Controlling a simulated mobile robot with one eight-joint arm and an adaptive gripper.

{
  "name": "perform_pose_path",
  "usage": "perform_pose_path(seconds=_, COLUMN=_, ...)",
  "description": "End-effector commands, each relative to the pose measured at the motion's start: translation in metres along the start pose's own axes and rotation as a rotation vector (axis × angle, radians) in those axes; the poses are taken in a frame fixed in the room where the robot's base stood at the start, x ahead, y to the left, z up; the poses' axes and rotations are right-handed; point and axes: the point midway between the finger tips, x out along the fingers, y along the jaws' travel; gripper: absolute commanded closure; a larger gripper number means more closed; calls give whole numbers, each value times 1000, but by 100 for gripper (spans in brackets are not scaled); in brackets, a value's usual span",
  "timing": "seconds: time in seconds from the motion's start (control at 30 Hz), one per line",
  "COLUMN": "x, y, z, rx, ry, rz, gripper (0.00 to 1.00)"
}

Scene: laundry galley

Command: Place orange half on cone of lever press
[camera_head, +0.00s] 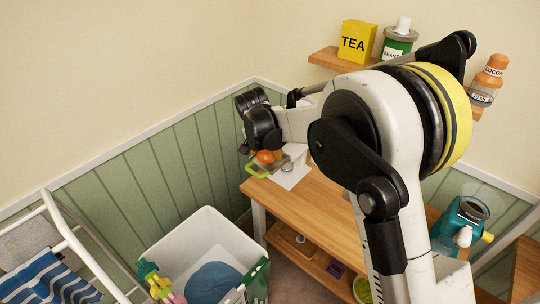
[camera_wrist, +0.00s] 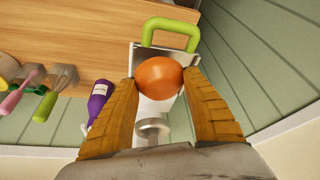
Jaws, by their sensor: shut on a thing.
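The orange half (camera_wrist: 158,77) sits between the two tan fingers of my gripper (camera_wrist: 160,88), which is shut on it. Its rounded orange side faces the wrist camera, so its cut face is hidden. In the head view the orange half (camera_head: 265,156) is small, below my wrist. The lever press, with its green handle (camera_wrist: 170,34), lies beneath and around the orange half in the wrist view. Its green handle (camera_head: 257,171) also shows in the head view, at the table's far left end. The cone is hidden, and I cannot tell whether the orange half touches it.
The wooden table (camera_head: 312,204) has bare room in front of the press. A purple bottle (camera_wrist: 98,98) and several utensils (camera_wrist: 45,105) show left of my fingers. A white bin (camera_head: 190,240) and drying rack (camera_head: 60,215) stand left. A shelf (camera_head: 325,58) holds a tea box (camera_head: 357,40).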

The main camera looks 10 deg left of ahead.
Motion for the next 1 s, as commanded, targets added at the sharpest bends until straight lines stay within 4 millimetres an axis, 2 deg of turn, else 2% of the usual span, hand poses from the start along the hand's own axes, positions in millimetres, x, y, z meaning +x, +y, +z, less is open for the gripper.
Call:
perform_pose_path(seconds=0.1, x=7, y=0, z=-15, rx=1, ry=0, rz=0, gripper=73)
perform_pose_path(seconds=0.37, x=17, y=0, z=-34, rx=1, ry=0, rz=0, gripper=73)
perform_pose_path(seconds=0.53, x=45, y=0, z=-20, rx=-1, ry=0, rz=0, gripper=73)
perform_pose_path(seconds=0.9, x=49, y=0, z=-18, rx=0, ry=0, rz=0, gripper=73)
perform_pose_path(seconds=0.93, x=49, y=0, z=-18, rx=0, ry=0, rz=0, gripper=37)
perform_pose_path(seconds=1.0, x=48, y=0, z=-18, rx=0, ry=0, rz=0, gripper=37)
